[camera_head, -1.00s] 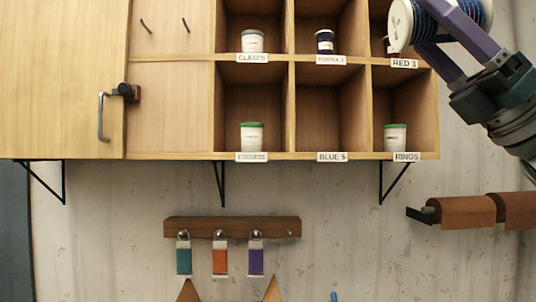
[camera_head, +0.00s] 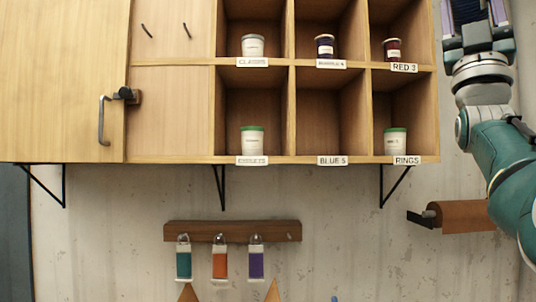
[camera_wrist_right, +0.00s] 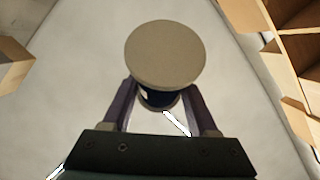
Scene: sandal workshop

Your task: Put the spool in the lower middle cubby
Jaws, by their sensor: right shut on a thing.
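The spool (camera_wrist_right: 166,54) shows in the right wrist view with a round beige end disc facing the camera and a dark blue winding behind it. My right gripper (camera_wrist_right: 161,98) is shut on it, one purple finger on each side. In the head view this gripper is upright at the top right, right of the shelf, and cut off by the top edge. The lower middle cubby (camera_head: 334,110), above the label "BLUE 5", looks empty. My left gripper is not in view.
Cups stand in the neighbouring cubbies: a green-lidded one (camera_head: 252,140) lower left, another (camera_head: 396,141) lower right, and a dark jar (camera_head: 325,46) above the middle cubby. Tags hang from a wooden rack (camera_head: 232,231) below.

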